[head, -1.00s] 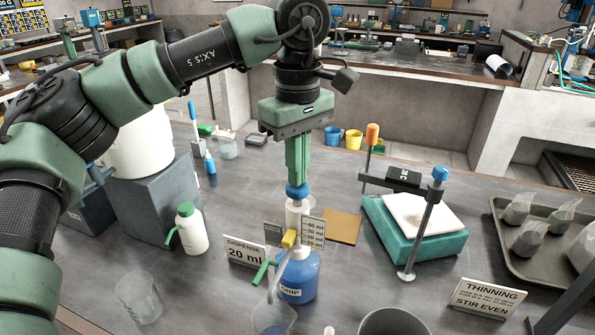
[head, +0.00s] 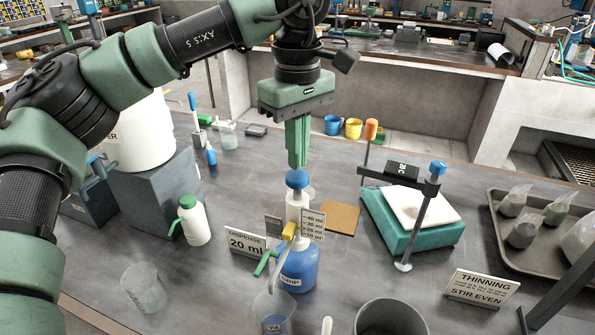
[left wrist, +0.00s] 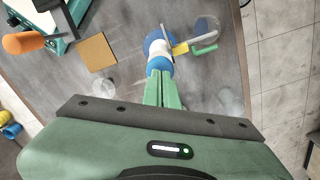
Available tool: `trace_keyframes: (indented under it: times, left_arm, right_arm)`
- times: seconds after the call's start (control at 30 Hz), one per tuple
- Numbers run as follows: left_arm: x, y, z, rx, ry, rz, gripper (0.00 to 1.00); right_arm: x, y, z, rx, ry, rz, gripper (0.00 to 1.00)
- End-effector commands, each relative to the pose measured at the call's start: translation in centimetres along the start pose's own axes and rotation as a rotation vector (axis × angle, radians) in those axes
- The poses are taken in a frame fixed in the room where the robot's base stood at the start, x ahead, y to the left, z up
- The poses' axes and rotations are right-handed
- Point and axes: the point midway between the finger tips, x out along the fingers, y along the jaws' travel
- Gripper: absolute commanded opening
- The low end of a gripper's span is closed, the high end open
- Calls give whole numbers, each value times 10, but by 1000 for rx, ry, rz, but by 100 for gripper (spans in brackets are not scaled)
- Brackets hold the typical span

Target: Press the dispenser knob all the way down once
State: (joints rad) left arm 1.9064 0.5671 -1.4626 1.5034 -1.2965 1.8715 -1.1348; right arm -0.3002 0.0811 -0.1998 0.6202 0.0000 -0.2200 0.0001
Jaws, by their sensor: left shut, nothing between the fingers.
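The dispenser is a blue bottle (head: 299,267) with a white neck, a yellow valve (head: 290,230) and a green-tipped spout. Its round blue knob (head: 297,180) stands up on top of a white stem. The knob also shows in the left wrist view (left wrist: 159,66). My left gripper (head: 297,165) points straight down above the knob, its green fingers shut and empty. Their tips are at or just above the knob's top; I cannot tell if they touch. A clear beaker (head: 273,312) with some blue liquid stands by the spout. My right gripper is not in view.
A "DISPENSE 20 ml" sign (head: 247,242) and a volume-scale card (head: 312,226) stand close by the bottle. A green-capped white bottle (head: 194,222) is at left, a teal balance (head: 393,233) at right. A grey pot (head: 391,322) is in front.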

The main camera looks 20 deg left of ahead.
Motion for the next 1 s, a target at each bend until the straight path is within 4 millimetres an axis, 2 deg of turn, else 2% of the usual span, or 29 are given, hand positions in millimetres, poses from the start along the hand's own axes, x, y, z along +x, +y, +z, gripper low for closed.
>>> trace_keyframes:
  times: [0.27, 0.77, 1.0]
  left_arm:
    - [-9, 0, 0, 0, 0, 1, 0]
    - [-59, 0, 0, 0, 0, 1, 0]
    - [-60, 0, 0, 0, 0, 0, 0]
  right_arm:
    - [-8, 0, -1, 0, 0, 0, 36]
    - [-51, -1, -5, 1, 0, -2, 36]
    - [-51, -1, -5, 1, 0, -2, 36]
